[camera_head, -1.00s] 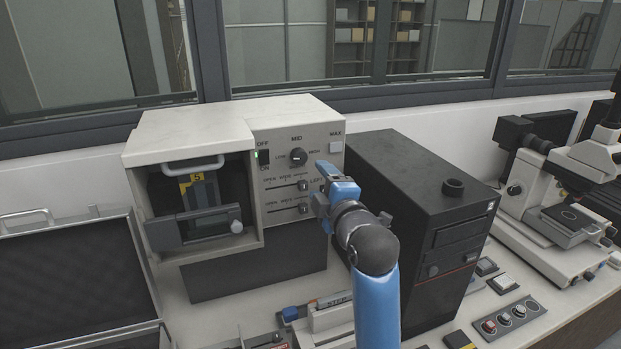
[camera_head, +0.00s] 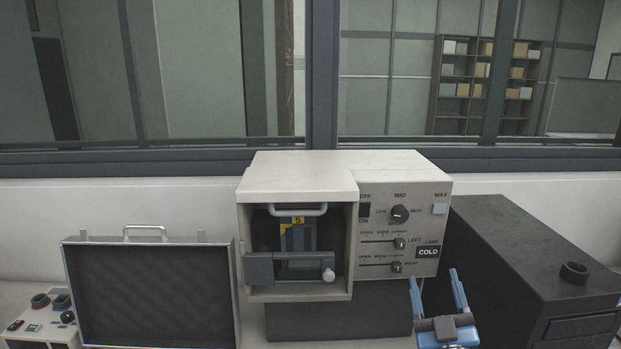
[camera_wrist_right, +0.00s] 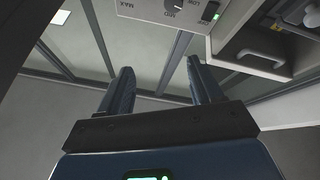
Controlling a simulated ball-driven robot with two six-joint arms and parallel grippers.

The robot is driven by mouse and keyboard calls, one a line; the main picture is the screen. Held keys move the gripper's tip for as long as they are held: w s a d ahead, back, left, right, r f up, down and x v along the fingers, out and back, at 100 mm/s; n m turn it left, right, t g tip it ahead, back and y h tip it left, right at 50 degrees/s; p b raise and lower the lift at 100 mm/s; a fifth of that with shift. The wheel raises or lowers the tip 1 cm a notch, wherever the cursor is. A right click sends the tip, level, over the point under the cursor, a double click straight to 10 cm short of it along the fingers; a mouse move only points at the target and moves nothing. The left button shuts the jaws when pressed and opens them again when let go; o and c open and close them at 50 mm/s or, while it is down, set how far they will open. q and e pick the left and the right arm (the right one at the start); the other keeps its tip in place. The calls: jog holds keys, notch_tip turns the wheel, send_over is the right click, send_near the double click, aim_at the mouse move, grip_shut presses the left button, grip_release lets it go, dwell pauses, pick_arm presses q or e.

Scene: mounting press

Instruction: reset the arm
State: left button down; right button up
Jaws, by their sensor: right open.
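My right gripper (camera_head: 434,281) is at the lower right of the head view, with its two blue fingers pointing up and spread apart, empty. It appears just in front of the lower right of the mounting press (camera_head: 297,170), below the control panel (camera_head: 421,215); I cannot tell the exact gap. In the right wrist view the gripper (camera_wrist_right: 160,72) also shows open with nothing between its fingers, and the panel (camera_wrist_right: 150,8) lies upside down above. My left gripper is not in view.
An open case with a dark lining (camera_head: 150,290) stands left of the press. A black box-shaped unit (camera_head: 530,255) stands close to the right of my right gripper. A small control box (camera_head: 45,325) is at the lower left. Windows line the back wall.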

jog(key=s+f+m+g, duration=0.4)
jog(key=s+f+g, duration=0.1)
jog(key=s+f, duration=2.1)
jog(key=shift+s+a+f+g, duration=0.2)
jog(key=shift+a+f+g, duration=0.2)
